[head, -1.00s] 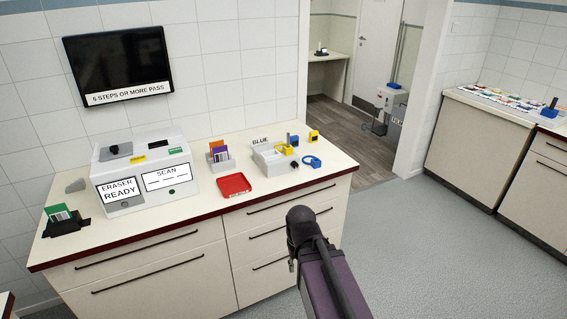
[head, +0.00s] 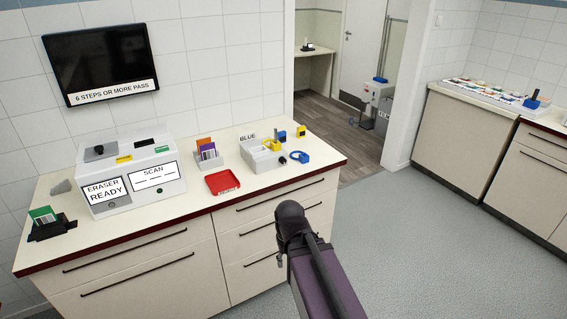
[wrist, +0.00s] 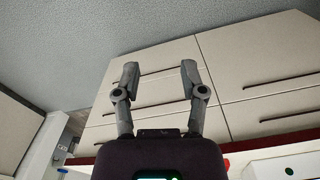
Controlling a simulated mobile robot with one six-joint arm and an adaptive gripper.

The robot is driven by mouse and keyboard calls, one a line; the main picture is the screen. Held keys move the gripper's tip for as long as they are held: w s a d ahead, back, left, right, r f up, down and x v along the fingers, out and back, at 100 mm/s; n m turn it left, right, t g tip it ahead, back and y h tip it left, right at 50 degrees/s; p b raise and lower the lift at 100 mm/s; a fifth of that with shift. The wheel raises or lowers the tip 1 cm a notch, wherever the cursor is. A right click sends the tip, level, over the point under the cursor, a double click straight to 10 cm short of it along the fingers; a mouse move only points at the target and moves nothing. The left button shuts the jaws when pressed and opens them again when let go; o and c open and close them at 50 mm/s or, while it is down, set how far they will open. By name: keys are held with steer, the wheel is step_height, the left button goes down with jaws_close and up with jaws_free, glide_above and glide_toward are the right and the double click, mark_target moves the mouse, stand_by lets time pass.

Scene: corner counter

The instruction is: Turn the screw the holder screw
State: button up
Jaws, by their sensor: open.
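I cannot make out the holder screw for certain in either view. A black holder (head: 52,230) with green-topped cards (head: 44,215) sits at the left front of the counter. A small black knob-like piece (head: 283,160) lies near the counter's right end, beside a blue ring-shaped piece (head: 299,157). My gripper (wrist: 160,75) is open and empty in the wrist view, its two fingers apart in front of the drawer fronts. In the head view my arm is in front of the counter, and the fingers are not clearly visible.
The counter (head: 130,225) also bears a white eraser and scan machine (head: 150,203), a red tray (head: 222,183), a card rack (head: 208,161) and a grey-white tray (head: 262,163) with yellow pieces. A screen (head: 98,62) hangs behind. Floor (head: 410,240) to the right is clear.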

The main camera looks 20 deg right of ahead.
steer(key=w+f+m+t+y+b, duration=0.1)
steer(key=w, duration=0.2)
steer(key=w+a+f+m+t+y+b, duration=0.1)
steer(key=w+b, duration=0.1)
steer(key=w, duration=0.1)
steer(key=w+a+f+m+y+b, duration=0.1)
steer(key=w, duration=0.2)
steer(key=shift+w+f+m+t+y+b, duration=0.1)
steer(key=shift+w+m+t+y+b, duration=0.2)
steer(key=shift+t, duration=0.1)
steer(key=m+t+y+b, duration=0.2)
steer(key=m+t+b, duration=1.15)
steer(key=m, duration=0.75)
glide_toward(284, 162)
steer(key=v, duration=0.4)
steer(key=shift+s+f+t+p, duration=0.2)
steer(key=shift+f+t+p, duration=0.15)
steer(key=shift+t, duration=0.1)
steer(key=shift+w+a, duration=0.1)
steer(key=x, duration=1.3)
steer(key=shift+w+f, duration=0.1)
steer(key=shift+w, duration=0.2)
jaws_close()
